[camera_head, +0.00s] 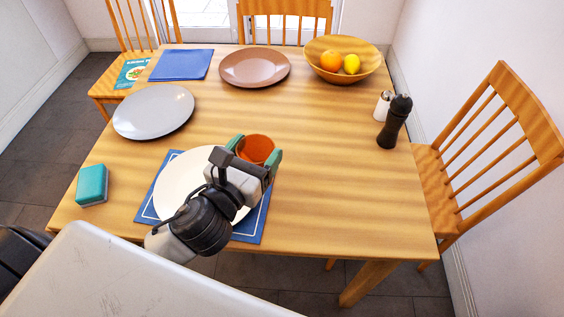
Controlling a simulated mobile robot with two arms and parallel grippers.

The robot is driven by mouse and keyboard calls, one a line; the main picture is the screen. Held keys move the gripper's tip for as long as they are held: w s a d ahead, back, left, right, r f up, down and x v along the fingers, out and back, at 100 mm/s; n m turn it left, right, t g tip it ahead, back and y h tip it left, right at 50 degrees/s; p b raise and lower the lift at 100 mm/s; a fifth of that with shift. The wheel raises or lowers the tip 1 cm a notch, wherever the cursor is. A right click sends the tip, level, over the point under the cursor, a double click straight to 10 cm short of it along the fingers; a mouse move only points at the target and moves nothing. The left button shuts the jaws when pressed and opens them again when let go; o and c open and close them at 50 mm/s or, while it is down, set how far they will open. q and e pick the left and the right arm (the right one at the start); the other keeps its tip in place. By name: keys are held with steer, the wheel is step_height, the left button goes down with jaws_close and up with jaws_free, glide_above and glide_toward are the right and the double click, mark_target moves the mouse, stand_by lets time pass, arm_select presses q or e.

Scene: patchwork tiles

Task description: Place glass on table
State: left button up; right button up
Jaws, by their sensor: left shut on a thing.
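An orange-brown glass (257,149) is between the green-tipped fingers of my left gripper (255,155). The gripper is shut on it, over the table near the right side of a white plate. I cannot tell whether the glass touches the table. The wooden table (330,180) fills the middle of the view. My left arm comes in from the lower left and covers part of the white plate (177,182) and the blue placemat (248,228) under it. My right gripper is not in view.
A grey plate (153,112), blue mat (181,65), brown plate (254,68) and fruit bowl (318,75) stand farther back. A dark pepper mill (394,122) and white shaker (383,105) stand right. A teal sponge (92,185) lies left. The table's right front is clear.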

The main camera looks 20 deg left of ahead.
arm_select(q)
steer(key=w+d+f, duration=0.1)
steer(key=w+f, duration=0.1)
steer(key=w+d+f+b, duration=0.1)
steer(key=d+f, duration=0.1)
steer(key=w+d+f+b, duration=0.1)
steer(key=w+f, duration=0.1)
steer(key=f, duration=0.1)
steer(key=shift+w+d, duration=0.25)
steer(key=shift+w, duration=0.05)
steer(key=shift+f, duration=0.55)
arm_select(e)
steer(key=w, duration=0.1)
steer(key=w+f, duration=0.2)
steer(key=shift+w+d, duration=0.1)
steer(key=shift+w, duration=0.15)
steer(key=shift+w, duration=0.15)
arm_select(q)
steer(key=o, duration=1)
steer(key=shift+f, duration=0.1)
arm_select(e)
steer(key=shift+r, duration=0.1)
